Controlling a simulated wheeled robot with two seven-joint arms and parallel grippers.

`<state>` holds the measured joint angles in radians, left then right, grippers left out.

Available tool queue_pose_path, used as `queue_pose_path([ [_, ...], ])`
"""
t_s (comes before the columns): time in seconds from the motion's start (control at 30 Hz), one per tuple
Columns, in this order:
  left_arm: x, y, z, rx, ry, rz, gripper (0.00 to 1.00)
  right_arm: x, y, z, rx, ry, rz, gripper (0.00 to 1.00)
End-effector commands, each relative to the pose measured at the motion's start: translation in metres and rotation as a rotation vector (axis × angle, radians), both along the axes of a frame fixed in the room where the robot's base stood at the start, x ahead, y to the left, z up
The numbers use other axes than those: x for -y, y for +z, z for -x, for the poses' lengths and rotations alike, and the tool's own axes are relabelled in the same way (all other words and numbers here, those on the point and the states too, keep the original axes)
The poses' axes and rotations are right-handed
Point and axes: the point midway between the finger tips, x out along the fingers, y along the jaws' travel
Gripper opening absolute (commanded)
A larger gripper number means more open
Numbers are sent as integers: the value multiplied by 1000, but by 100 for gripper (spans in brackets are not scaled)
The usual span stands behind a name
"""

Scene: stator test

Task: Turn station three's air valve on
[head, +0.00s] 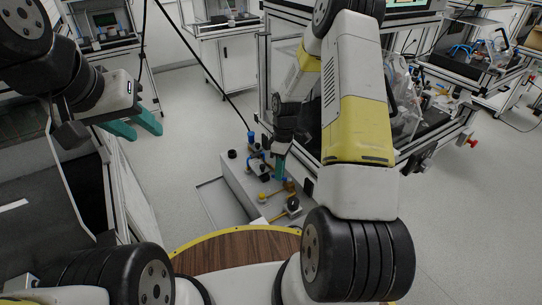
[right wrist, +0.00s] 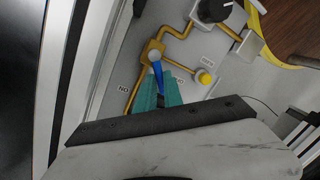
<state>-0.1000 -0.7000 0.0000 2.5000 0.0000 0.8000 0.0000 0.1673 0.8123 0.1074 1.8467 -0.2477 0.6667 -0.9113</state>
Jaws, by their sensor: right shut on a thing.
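The air valve shows in the right wrist view as a brass body (right wrist: 153,50) on yellow piping with a blue lever handle (right wrist: 158,72). It sits on a grey panel (right wrist: 112,68). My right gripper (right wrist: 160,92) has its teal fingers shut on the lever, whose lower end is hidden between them. In the head view my right gripper (head: 280,168) reaches down to the grey station box (head: 236,180); the lever cannot be made out there. My left gripper (head: 135,127) is open and empty, in the air at the left.
A yellow button (right wrist: 205,78) and a black knob (right wrist: 212,10) sit close to the lever. Blue-topped fittings (head: 252,136) stand at the box's far end. An aluminium-framed bench stands right behind my right arm. Open floor (head: 190,125) lies left of the box.

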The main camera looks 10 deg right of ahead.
Motion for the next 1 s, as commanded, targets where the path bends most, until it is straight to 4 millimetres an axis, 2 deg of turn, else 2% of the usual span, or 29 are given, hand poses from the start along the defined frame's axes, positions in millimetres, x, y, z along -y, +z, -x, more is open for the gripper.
queue_pose_path([
  [0.5, 0, 0, 0, 0, 0, 0, 36, 14, 1, -12, 3, -468, 1, 0],
  [0.7, 0, 0, 0, 0, 0, 0, 36, 18, 1, -13, 4, -595, 0, 0],
  [1.0, 0, 0, 0, 0, 0, 0, 36, 21, 1, -14, 4, -696, -1, 0],
])
